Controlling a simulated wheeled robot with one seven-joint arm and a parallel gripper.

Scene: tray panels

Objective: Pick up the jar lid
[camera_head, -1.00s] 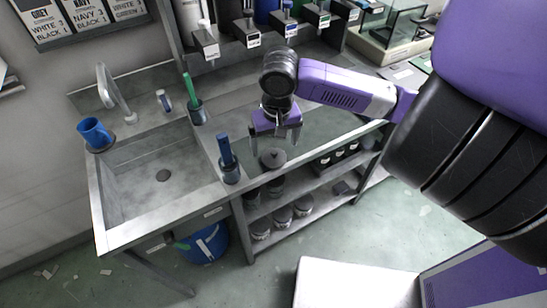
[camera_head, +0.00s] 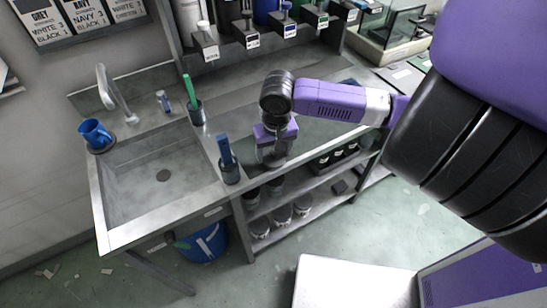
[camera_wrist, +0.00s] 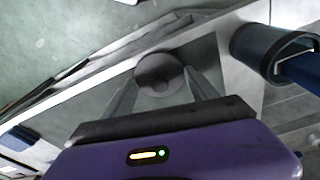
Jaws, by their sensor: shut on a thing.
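The jar lid (camera_wrist: 160,72) is a dark grey disc with a round knob in the middle. In the wrist view it sits between the two fingers of my gripper (camera_wrist: 162,84), which are shut on it. In the head view my gripper (camera_head: 272,156) points down at the front part of the counter, right of the dark cup with the blue handle. The lid is mostly hidden there behind the fingers. I cannot tell whether the lid touches the counter.
A dark cup with a blue handle (camera_head: 230,170) stands close to the left of my gripper. Another cup with a green handle (camera_head: 195,112) stands behind it. The sink (camera_head: 150,185) and a blue mug (camera_head: 95,134) are at the left. Jars (camera_head: 282,215) stand on the shelf below.

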